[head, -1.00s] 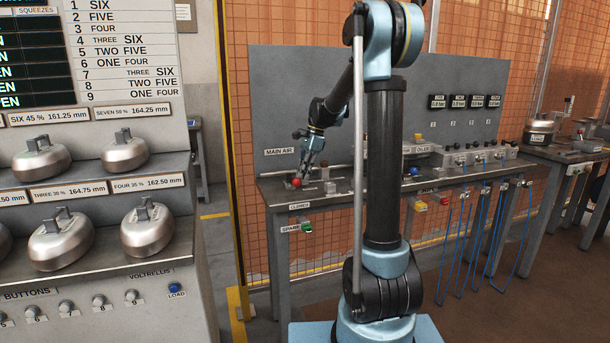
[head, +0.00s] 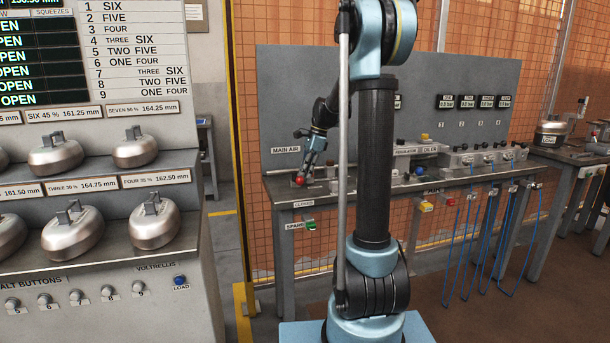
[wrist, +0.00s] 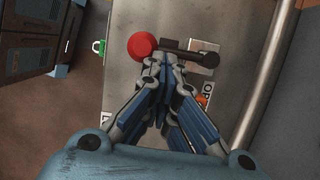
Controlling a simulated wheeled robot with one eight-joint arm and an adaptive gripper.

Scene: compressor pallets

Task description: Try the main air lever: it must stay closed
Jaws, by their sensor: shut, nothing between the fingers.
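The main air lever shows in the wrist view as a dark bar (wrist: 185,50) with a red ball knob (wrist: 142,45) at its left end and a dark round end at its right. In the head view the red knob (head: 299,180) sits at the left end of the bench, under the "MAIN AIR" label (head: 286,150) and above the "CLOSED" label (head: 304,204). My gripper (wrist: 164,58) is shut and empty, its tips close beside the bar just right of the knob. I cannot tell whether they touch. In the head view my gripper (head: 306,170) is just above the knob.
The grey bench (head: 290,195) carries a regulator and oiler (head: 415,150) and a row of valves (head: 485,157) further right. Blue hoses (head: 480,240) hang from its front. A green "SPARE" fitting (head: 310,224) is below the edge.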

